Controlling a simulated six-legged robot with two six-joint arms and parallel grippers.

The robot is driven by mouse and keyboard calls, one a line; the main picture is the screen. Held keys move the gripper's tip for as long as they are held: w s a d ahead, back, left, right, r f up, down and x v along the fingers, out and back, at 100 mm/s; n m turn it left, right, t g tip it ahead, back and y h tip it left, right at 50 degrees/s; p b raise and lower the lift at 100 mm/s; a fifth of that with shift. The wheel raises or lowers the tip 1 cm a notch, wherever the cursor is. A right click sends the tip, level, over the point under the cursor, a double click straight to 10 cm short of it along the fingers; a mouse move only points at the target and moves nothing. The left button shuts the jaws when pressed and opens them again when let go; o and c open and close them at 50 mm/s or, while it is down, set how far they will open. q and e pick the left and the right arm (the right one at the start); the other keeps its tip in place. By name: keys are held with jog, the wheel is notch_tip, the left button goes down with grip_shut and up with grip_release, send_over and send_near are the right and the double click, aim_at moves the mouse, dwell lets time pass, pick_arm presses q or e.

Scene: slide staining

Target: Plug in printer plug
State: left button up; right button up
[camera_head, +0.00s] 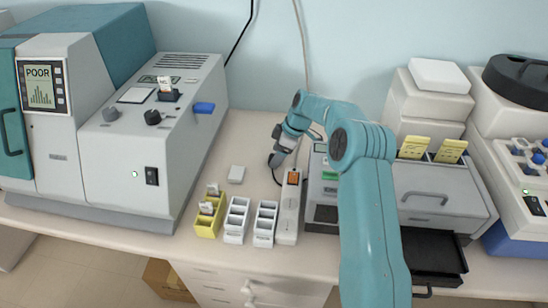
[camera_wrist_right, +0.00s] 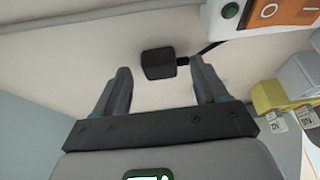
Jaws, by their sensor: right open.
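A black plug (camera_wrist_right: 158,63) with a black cord lies on the bench top. In the right wrist view it appears between the two fingers of my right gripper (camera_wrist_right: 158,78), with gaps on both sides. In the head view my right gripper (camera_head: 279,150) is low over the bench behind the power strip, and the dark plug (camera_head: 273,161) shows partly beside it. The gripper is open. The white power strip (camera_head: 287,222) with an orange switch lies to the right; its end also shows in the wrist view (camera_wrist_right: 232,12). My left gripper is not in view.
Slide racks, one yellow (camera_head: 207,222) and two white (camera_head: 236,222), stand left of the power strip. A large grey machine (camera_head: 115,185) fills the left. A grey device (camera_head: 323,213) stands close right of the strip.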

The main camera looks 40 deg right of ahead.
jog(key=shift+w+a+f, duration=0.2)
jog(key=shift+f, duration=0.4)
jog(key=c, duration=1.1)
jog(key=shift+r, duration=0.1)
jog(key=shift+r+p, duration=0.8)
jog(key=shift+r, duration=9.15)
